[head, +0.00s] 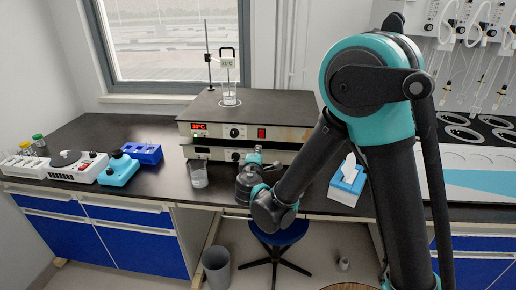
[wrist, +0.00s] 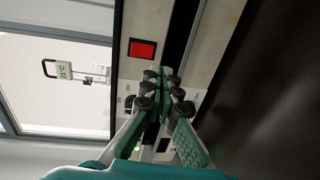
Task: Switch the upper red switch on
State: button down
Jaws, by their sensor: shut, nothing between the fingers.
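The upper red switch (head: 262,133) is on the front panel of the upper heater unit (head: 212,131), right of a black knob. In the wrist view the red switch (wrist: 142,49) shows large and unobstructed, on a pale panel turned sideways. My gripper (head: 256,152) is in front of the stacked units, just below the upper switch in the head view. In the wrist view my gripper (wrist: 163,82) has its fingertips together, empty, beside the switch and apart from it in the picture. Whether they touch the panel I cannot tell. The lower unit's switch is hidden.
A beaker (head: 198,176) stands in front of the units, left of my gripper. A glass vessel (head: 230,98) and a stand rise on top. A tissue box (head: 347,181) sits to the right. Bench space left of the beaker is clear.

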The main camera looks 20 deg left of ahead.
jog(key=f+v, duration=0.1)
jog(key=v, duration=0.6)
jog(key=shift+s+f, duration=0.2)
jog(key=shift+f, duration=0.15)
